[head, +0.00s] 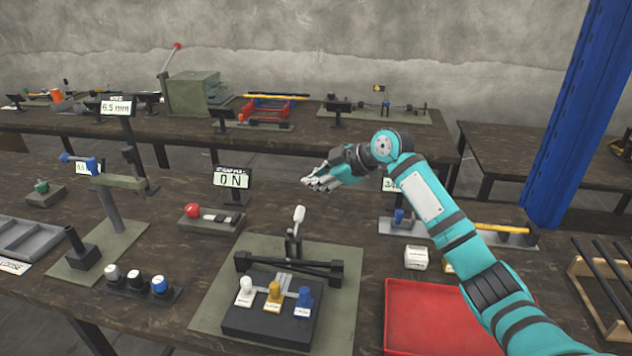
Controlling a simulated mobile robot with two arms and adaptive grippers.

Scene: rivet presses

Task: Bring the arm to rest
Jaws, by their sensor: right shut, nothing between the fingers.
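My right gripper (316,184) is shut and empty. It points left and is held in the air above the front bench, behind the lever press (290,268). My right arm (430,205) comes in from the lower right, over the red tray (430,318), and bends at the teal and black joint in the middle. My left gripper is out of view. The arm hides part of a small sign and part of the tray.
The press has white, yellow and blue knobs in front. An "ON" sign (231,180) and a red-button box (211,219) stand left of the gripper. A blue post (583,110) rises at right. A rod rack (603,300) stands at the right edge.

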